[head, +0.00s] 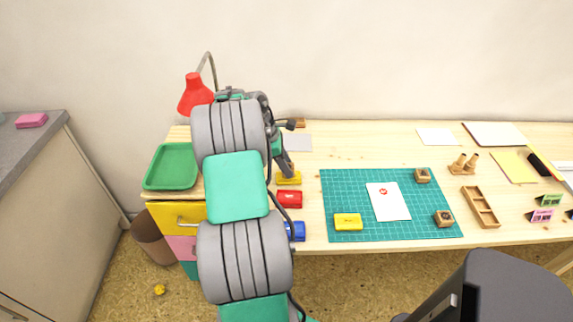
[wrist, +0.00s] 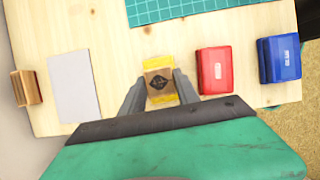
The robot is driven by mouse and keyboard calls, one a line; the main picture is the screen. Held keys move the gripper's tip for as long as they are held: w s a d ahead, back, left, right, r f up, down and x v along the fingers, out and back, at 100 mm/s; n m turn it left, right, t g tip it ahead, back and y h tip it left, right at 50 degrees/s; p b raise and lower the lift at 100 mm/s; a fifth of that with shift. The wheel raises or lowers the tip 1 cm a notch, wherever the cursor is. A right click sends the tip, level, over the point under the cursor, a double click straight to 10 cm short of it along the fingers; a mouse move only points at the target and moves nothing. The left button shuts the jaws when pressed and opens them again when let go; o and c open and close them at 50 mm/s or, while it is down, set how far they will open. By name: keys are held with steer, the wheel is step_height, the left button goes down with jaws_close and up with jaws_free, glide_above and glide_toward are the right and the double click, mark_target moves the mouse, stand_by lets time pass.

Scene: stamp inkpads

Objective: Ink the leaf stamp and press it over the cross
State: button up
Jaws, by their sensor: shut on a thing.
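My gripper (wrist: 160,88) is shut on a small wooden stamp (wrist: 159,78) with a dark diamond-shaped mark on its top. The stamp is over the yellow inkpad (wrist: 155,63), which shows around it; I cannot tell whether they touch. The white paper (head: 389,206) lies on the green mat (head: 340,190) and bears a small red mark (head: 383,191). I cannot make out a cross at this size.
A red inkpad (head: 289,199) and a blue inkpad (head: 298,231) line the near side. On the mat are a yellow box or lid (head: 348,222) and two wooden stamps (head: 422,175) (head: 444,218). A grey sheet (wrist: 75,88) and a wooden block (wrist: 27,88) lie left in the wrist view.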

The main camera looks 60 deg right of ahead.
stand_by(0.3)
step_height(320, 180, up, 6)
steer(key=p, duration=0.7)
steer(key=shift+f, duration=0.15)
